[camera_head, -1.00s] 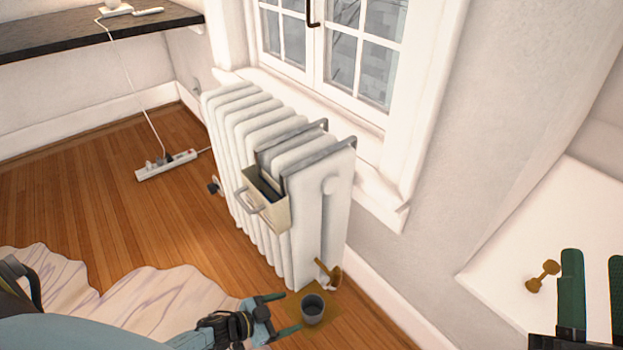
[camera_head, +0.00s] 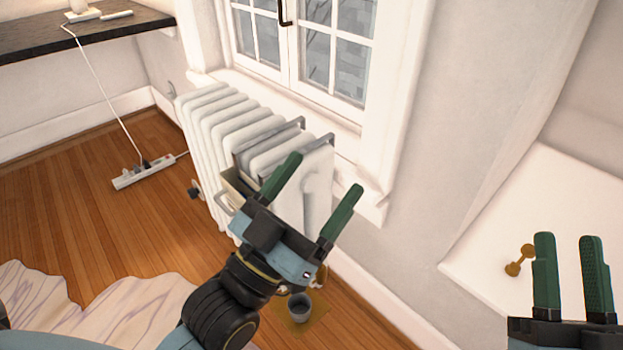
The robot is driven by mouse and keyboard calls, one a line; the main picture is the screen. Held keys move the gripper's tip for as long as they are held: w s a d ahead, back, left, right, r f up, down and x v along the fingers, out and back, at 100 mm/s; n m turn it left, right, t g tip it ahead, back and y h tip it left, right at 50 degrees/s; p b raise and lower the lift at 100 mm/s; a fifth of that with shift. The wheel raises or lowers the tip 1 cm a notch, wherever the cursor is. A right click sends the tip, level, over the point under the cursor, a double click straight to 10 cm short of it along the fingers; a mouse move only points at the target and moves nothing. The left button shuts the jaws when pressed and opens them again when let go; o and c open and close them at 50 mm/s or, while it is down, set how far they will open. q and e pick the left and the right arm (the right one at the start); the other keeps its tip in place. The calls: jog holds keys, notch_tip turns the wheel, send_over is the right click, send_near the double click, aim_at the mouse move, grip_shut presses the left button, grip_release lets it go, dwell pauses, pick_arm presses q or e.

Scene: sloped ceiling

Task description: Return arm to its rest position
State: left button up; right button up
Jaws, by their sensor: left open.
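My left gripper (camera_head: 318,200) is raised in front of the white radiator (camera_head: 209,120). Its two green fingers are spread wide with nothing between them. My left arm comes up from the lower left and hides part of the radiator and of the tray hung on it. My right gripper (camera_head: 571,278) stands at the lower right, in front of the white sloped surface. Its green fingers point up and are apart, with nothing between them.
A grey cup (camera_head: 300,308) stands on a yellowish mat (camera_head: 320,322) below the radiator. A brass knob (camera_head: 519,260) is on the white surface (camera_head: 500,200) beside my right gripper. A power strip (camera_head: 145,171) and a pale rug (camera_head: 90,305) lie on the wooden floor.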

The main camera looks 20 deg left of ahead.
pick_arm(q)
jog(key=shift+s+r, duration=0.3)
jog(key=shift+r, duration=0.3)
jog(key=shift+w+f, duration=0.1)
